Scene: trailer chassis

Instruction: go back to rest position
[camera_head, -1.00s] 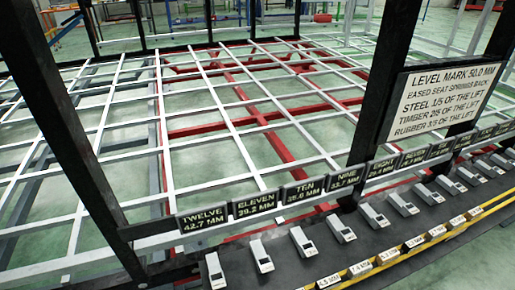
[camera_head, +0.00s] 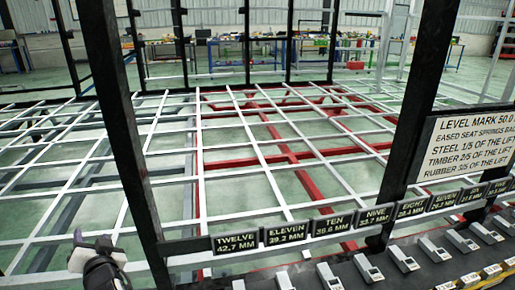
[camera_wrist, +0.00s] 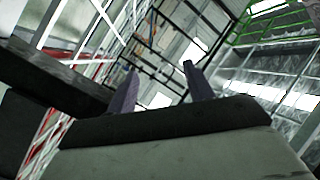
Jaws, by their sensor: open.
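My gripper (camera_wrist: 158,88) shows in the wrist view with its two dark fingers apart and nothing between them. It points up toward the roof and upper frame of the hall. In the head view, part of my arm (camera_head: 100,265) shows at the lower left, in front of the trailer chassis grid (camera_head: 215,170). The gripper's fingers cannot be made out clearly in the head view.
A row of labelled plates (camera_head: 286,233) and a dark shelf with several grey blocks (camera_head: 328,277) run along the lower right. A sign (camera_head: 465,150) hangs at the right. Workbenches (camera_head: 240,50) stand far back.

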